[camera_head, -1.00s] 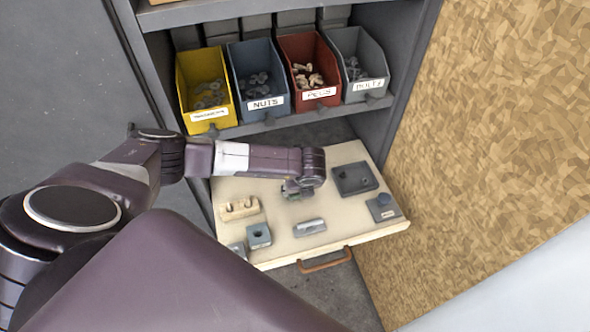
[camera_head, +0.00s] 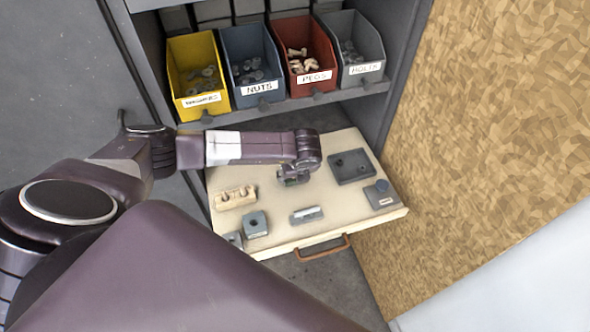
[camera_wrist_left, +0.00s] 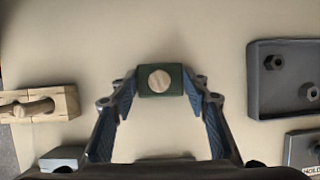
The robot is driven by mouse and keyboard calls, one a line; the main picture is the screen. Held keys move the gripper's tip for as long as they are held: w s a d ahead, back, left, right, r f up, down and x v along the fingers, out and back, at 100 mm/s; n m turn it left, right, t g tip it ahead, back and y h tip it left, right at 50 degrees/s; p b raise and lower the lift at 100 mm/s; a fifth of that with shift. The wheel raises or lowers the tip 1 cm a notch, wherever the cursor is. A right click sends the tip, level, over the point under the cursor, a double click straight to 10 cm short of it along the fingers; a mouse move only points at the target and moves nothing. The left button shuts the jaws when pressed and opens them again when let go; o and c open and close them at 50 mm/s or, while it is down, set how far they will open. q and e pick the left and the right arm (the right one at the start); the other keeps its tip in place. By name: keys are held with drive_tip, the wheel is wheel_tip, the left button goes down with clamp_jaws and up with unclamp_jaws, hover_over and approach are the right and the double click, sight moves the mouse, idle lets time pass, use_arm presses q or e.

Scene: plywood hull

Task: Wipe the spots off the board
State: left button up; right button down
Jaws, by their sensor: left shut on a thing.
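The board (camera_head: 270,225) is a cream pull-out panel with a copper-coloured handle at its front edge. My left gripper (camera_head: 293,178) is over the middle of the board, low, with its fingertips partly hidden by the wrist. The left wrist view shows its fingers (camera_wrist_left: 161,88) shut on a small dark green block (camera_wrist_left: 147,91) with a round beige knob on top. The block looks close to the board; I cannot tell whether it touches. I cannot make out distinct spots on the board. My right gripper is not in view.
On the board are a wooden block (camera_head: 235,197), a grey block with a hole (camera_head: 256,224), a silver piece (camera_head: 306,214), a dark tray (camera_head: 352,166) and a labelled grey block (camera_head: 381,193). Yellow, blue, red and grey bins (camera_head: 262,87) stand on the shelf behind.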

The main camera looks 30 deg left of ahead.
use_arm(q)
drive_tip(key=shift+a, duration=0.15)
wheel_tip(320, 180, up, 6)
drive_tip(key=p, duration=0.4)
drive_tip(key=shift+f, duration=0.25)
drive_tip(key=shift+r, duration=0.2)
drive_tip(key=shift+r+p, duration=0.75)
drive_tip(key=shift+r, duration=0.75)
